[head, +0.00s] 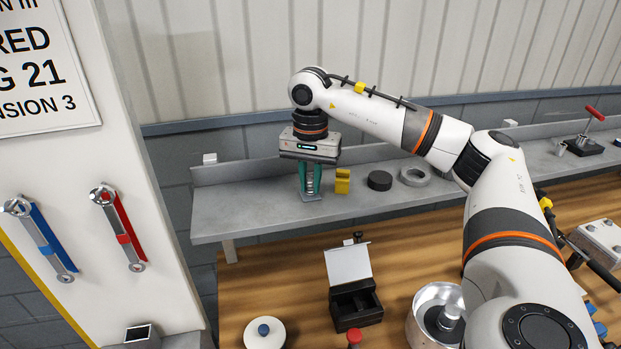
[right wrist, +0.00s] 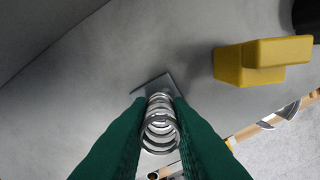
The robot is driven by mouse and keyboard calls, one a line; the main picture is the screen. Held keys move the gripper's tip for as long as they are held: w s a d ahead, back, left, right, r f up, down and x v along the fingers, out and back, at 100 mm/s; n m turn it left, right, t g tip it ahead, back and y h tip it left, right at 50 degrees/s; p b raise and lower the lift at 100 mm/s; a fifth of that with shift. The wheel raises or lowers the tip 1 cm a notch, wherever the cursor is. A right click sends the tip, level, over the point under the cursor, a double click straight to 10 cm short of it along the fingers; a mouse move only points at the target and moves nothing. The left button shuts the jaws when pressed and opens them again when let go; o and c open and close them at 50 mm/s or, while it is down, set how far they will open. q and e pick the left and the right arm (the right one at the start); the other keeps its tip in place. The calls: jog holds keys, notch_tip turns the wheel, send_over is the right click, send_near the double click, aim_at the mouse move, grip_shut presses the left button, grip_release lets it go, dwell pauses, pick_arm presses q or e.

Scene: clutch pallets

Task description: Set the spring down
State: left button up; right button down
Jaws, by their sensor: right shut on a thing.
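The spring (right wrist: 160,127) is a silver metal coil, upright between the green fingers of my right gripper (head: 311,184). In the head view the spring (head: 313,180) shows as a narrow coil between those fingers, over the grey shelf (head: 230,206). My right gripper is shut on it and points straight down. A small grey square plate (right wrist: 152,84) shows under the spring in the right wrist view. I cannot tell whether the spring touches that plate. My left gripper is not in view.
A yellow block (head: 343,181) stands close to the right of the gripper. A black disc (head: 380,180) and a grey ring (head: 414,177) lie further right on the shelf. The shelf's left end is clear. Below, a wooden bench (head: 300,262) holds an open black box (head: 355,305) and a metal bowl (head: 420,318).

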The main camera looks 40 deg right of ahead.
aim_at(310, 174)
jog(key=shift+f, duration=0.15)
jog(key=c, duration=1.2)
grip_release()
jog(key=shift+c, duration=0.2)
notch_tip(310, 174, up, 5)
jog(key=shift+b, duration=0.65)
notch_tip(310, 174, up, 7)
jog(key=p, duration=0.2)
jog(key=shift+p, duration=0.35)
